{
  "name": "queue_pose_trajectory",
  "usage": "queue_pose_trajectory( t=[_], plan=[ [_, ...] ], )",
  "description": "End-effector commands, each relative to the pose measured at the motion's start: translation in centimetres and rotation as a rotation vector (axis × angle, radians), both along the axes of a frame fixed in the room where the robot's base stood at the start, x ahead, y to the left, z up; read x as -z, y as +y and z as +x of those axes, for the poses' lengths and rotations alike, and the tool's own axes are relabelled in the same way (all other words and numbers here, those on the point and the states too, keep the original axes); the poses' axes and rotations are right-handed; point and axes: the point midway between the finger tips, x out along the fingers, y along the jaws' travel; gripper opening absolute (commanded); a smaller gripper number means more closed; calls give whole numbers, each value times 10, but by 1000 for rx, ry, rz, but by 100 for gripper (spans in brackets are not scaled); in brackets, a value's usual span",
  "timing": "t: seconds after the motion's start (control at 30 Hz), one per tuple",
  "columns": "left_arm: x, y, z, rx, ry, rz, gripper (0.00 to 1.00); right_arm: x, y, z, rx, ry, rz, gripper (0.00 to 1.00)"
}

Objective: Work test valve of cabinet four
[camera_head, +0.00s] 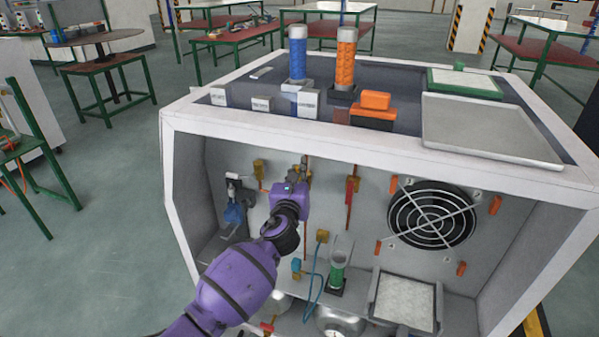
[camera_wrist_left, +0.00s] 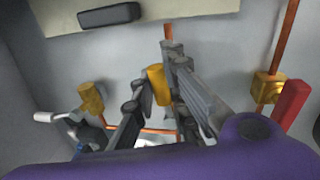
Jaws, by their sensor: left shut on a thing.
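The cabinet (camera_head: 182,128) is a white open-fronted box with pipes and valves on its inner back wall. My left gripper (camera_head: 302,172) reaches inside to the copper pipework at the upper middle of that wall. In the left wrist view, the fingers of my left gripper (camera_wrist_left: 158,68) are closed around a small yellow valve part (camera_wrist_left: 158,86) beside a copper pipe (camera_wrist_left: 168,32). The fingers and purple wrist hide most of this valve in the head view. My right gripper is in neither view.
A yellow fitting (camera_wrist_left: 91,97) is left of the fingers; another (camera_wrist_left: 268,87) with a red handle (camera_wrist_left: 291,104) is right. A round fan (camera_head: 432,217), a green cylinder (camera_head: 338,270) and a blue hose (camera_head: 313,275) are inside. Blue (camera_head: 298,55) and orange (camera_head: 346,60) columns stand on top.

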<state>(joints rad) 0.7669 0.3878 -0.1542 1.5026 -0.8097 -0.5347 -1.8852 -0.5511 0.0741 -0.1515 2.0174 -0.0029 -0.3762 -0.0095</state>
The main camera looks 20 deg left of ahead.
Motion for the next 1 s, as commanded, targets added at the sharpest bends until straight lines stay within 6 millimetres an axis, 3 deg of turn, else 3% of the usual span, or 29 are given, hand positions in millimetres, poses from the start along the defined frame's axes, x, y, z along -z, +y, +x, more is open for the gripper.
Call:
queue_pose_trajectory(
  t=[0.5, 1.0],
  plan=[
    [4, 28, 1, -1, 14, -443, 0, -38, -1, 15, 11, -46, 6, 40],
    [28, 50, 2, -2, 31, -919, 0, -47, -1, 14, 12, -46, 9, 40]
  ],
)
